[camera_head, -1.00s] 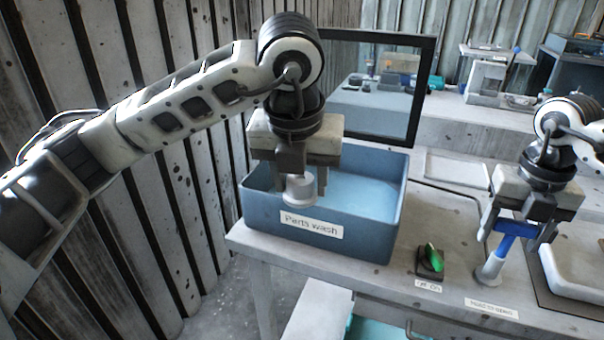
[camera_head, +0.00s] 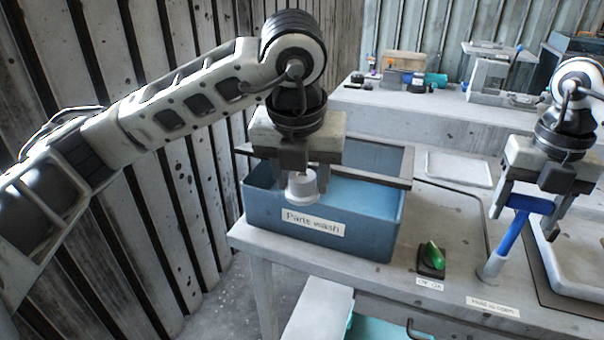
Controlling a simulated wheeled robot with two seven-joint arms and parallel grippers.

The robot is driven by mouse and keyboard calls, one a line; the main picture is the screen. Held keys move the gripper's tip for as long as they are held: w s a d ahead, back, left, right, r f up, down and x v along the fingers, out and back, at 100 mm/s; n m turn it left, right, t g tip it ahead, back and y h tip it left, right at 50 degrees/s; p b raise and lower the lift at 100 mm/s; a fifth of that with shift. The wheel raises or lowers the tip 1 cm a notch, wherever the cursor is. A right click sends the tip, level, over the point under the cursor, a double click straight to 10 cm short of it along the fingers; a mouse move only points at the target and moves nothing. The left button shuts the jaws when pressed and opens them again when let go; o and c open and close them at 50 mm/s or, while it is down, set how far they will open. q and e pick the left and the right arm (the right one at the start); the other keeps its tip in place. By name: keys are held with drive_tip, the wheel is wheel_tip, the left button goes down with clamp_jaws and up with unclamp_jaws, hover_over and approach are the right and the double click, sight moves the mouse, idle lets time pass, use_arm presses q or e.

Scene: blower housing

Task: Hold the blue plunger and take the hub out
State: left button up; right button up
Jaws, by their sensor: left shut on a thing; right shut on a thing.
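My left gripper (camera_head: 301,180) is shut on the hub (camera_head: 302,190), a pale grey stepped cylinder. It holds the hub at the front of the blue "Parts wash" tub (camera_head: 370,228). The dark-framed lid (camera_head: 368,180) is down, close above the tub's rim. Its front edge passes behind the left gripper and hub; whether it touches them I cannot tell. My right gripper (camera_head: 528,212) is shut on the crossbar of the blue plunger (camera_head: 513,234). The plunger's shaft stands tall out of a pale sleeve (camera_head: 491,266) on the bench.
A green switch (camera_head: 433,255) on a black base sits on the bench between tub and plunger. A white tray (camera_head: 580,255) lies at the right. Small parts stand on the raised shelf (camera_head: 400,110) behind. A flat pale plate (camera_head: 460,169) lies right of the tub.

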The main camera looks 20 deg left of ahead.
drive_tip(key=o, duration=1.1)
drive_tip(key=shift+f, duration=0.1)
drive_tip(key=shift+c, duration=0.2)
wheel_tip(320, 180, up, 12)
